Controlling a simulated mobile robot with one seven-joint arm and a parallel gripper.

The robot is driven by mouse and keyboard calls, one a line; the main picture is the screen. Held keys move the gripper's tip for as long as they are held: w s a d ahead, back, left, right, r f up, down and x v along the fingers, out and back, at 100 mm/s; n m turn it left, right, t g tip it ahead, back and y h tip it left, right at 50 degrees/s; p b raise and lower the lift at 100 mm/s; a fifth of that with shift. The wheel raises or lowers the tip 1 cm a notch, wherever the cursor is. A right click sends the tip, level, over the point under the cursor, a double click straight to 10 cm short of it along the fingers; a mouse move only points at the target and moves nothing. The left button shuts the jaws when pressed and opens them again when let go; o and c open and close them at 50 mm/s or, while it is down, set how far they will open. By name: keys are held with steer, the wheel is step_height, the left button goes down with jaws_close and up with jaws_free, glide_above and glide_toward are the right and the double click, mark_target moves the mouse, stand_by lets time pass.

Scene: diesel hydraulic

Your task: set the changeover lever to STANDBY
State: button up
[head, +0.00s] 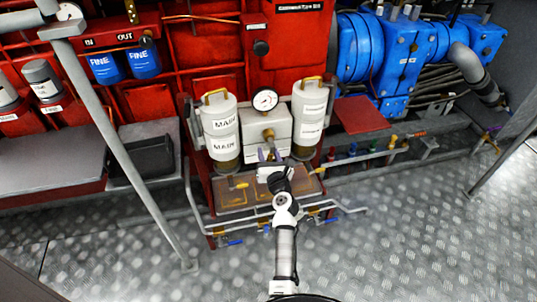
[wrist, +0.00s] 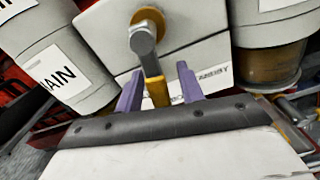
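The changeover lever has a round brass hub (wrist: 146,27) on the front of a white block (head: 266,124). Its grey arm and yellow handle (wrist: 158,92) hang down and slightly right in the wrist view. In the head view its yellow hub (head: 268,134) shows below the gauge; the handle is mostly hidden by my gripper (head: 266,156). In the wrist view my gripper (wrist: 160,92) is open, with one purple finger on each side of the handle and gaps visible on both sides. A partly hidden label (wrist: 213,74), apparently STANDBY, sits right of the handle.
A white canister marked MAIN (head: 222,127) stands left of the block and another white canister (head: 309,117) stands right. A round gauge (head: 265,100) is above. Pipes with blue-handled valves (head: 230,242) run below. A diagonal grey rail (head: 118,150) stands left.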

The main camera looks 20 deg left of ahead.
jaws_close()
stand_by(0.5)
steer(key=shift+w+d+f+n+b, duration=0.1)
steer(key=shift+w+d+n+b, duration=0.15)
steer(key=shift+n, duration=0.4)
steer(key=shift+w+d+f+n+b, duration=0.1)
steer(key=shift+d+n+b, duration=0.2)
steer(key=shift+n, duration=0.35)
steer(key=shift+w+d+r+n+b, duration=0.4)
steer(key=shift+d+n, duration=0.1)
steer(key=shift+n, duration=1.1)
steer(key=shift+w+d+r+n+b, duration=0.35)
steer(key=shift+d+n, duration=0.15)
steer(key=shift+n, duration=1.1)
steer(key=shift+w+d+r+n+b, duration=0.3)
steer(key=shift+d+n+b, duration=0.15)
steer(key=shift+n, duration=1.15)
steer(key=shift+d, duration=0.1)
jaws_free()
